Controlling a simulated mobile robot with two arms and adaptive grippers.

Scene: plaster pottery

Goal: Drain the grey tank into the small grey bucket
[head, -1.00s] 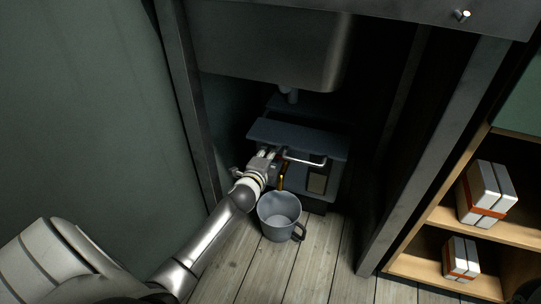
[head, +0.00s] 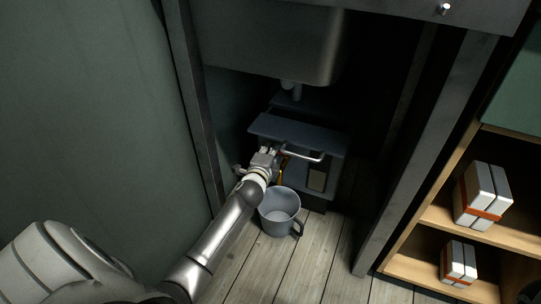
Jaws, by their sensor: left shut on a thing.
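The grey tank (head: 330,143) stands low inside the cabinet under the sink, with a flat dark lid and a pale bar handle on its front. A thin brass-coloured tap (head: 282,175) shows at its front, partly hidden. My left gripper (head: 271,153) is at the tank's front left, shut on what seems to be the tap; the fingers hide the exact hold. The small grey bucket (head: 278,199) stands upright on the floor just below the tap, its handle to the right. I see no liquid in it. My right gripper is not in view.
The sink basin (head: 270,45) with its drain pipe (head: 291,90) hangs above the tank. Cabinet posts (head: 425,150) stand on both sides. A wooden shelf (head: 430,276) with strapped white packs (head: 482,197) is at the right. The plank floor (head: 320,260) is clear in front of the bucket.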

